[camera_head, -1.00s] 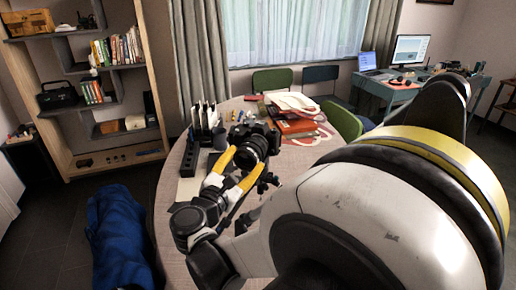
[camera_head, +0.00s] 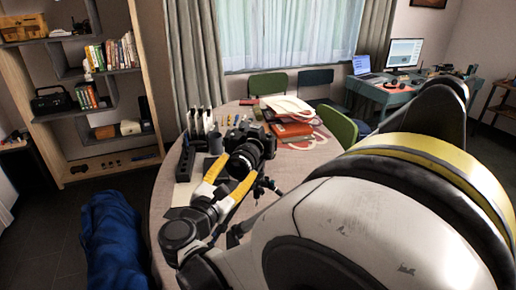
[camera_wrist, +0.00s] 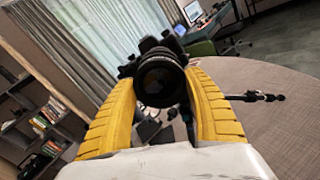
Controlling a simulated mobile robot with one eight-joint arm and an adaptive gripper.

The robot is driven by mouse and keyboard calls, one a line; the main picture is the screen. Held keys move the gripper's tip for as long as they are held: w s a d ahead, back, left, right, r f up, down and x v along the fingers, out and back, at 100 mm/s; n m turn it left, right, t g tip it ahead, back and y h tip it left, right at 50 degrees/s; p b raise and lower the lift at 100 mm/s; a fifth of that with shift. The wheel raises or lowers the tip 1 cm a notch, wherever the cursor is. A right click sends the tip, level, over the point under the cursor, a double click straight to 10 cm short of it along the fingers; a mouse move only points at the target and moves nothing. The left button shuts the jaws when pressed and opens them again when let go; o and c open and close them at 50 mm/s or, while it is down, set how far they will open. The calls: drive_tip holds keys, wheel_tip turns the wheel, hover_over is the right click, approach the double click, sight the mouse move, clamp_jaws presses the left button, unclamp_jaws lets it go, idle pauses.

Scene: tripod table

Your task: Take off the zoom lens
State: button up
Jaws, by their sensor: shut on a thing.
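A black camera (camera_head: 238,132) stands above the round table, with the zoom lens (camera_head: 245,158) on its front facing my arm. In the wrist view the lens (camera_wrist: 160,82) points at me, between the two yellow fingers of my gripper (camera_wrist: 161,100). My gripper (camera_head: 228,178) is shut on the lens, a finger on each side. The dark camera body (camera_wrist: 155,45) shows behind the lens. Whether the lens sits fully against the body is hidden. Part of a black tripod (camera_head: 264,185) shows beside the lens, and a tripod leg (camera_wrist: 255,96) reaches right in the wrist view.
The round table (camera_head: 165,215) has a dark slotted holder (camera_head: 186,158) and a grey cup (camera_head: 216,143) left of the camera. Red and white folders (camera_head: 292,128) lie behind right. Green chairs (camera_head: 340,124) stand beyond. A blue beanbag-like item (camera_head: 115,240) is on the floor at left.

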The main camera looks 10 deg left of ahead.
drive_tip(key=shift+v, duration=2.15)
drive_tip(key=shift+r, duration=0.1)
